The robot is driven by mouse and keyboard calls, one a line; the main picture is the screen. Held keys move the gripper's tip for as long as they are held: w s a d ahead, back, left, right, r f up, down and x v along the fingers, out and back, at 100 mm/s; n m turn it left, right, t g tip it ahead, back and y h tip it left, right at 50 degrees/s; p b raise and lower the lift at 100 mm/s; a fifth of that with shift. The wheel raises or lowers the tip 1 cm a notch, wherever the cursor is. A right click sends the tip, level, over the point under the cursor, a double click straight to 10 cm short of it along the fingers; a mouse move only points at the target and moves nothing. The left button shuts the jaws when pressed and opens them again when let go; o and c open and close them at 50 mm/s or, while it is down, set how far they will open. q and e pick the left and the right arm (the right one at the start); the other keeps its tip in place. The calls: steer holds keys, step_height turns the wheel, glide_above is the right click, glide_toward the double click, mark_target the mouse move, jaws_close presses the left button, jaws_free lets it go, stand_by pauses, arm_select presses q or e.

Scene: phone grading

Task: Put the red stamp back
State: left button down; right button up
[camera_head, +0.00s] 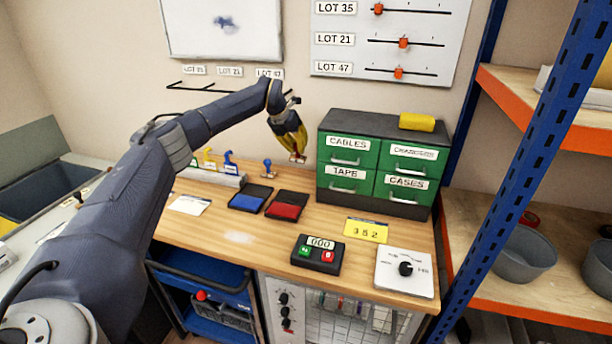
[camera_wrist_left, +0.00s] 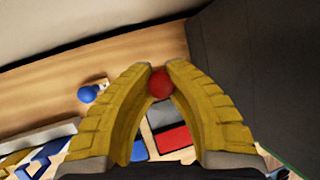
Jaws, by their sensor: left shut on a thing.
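My left gripper (camera_head: 297,150) is shut on the red stamp (camera_head: 298,158) and holds it above the back of the wooden bench, left of the green drawer cabinet. In the left wrist view the stamp's round red knob (camera_wrist_left: 160,84) sits between the yellow fingertips; the rest of it is hidden below the knob. A blue stamp (camera_head: 267,167) stands upright on the bench just left of the gripper. A red ink pad (camera_head: 287,205) and a blue ink pad (camera_head: 250,198) lie open in front. My right gripper is not in view.
The green drawer cabinet (camera_head: 365,177) stands close on the right, with a yellow block (camera_head: 417,122) on top. A grey rail with yellow and blue pieces (camera_head: 215,176) is at left. A counter box (camera_head: 317,254), yellow card (camera_head: 366,230) and dial panel (camera_head: 404,270) occupy the front right.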

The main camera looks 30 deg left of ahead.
arm_select(q)
steer(key=shift+f, duration=4.25)
steer(key=shift+f, duration=0.1)
steer(key=c, duration=1.4)
jaws_free()
steer(key=shift+c, duration=0.2)
steer(key=v, duration=1.2)
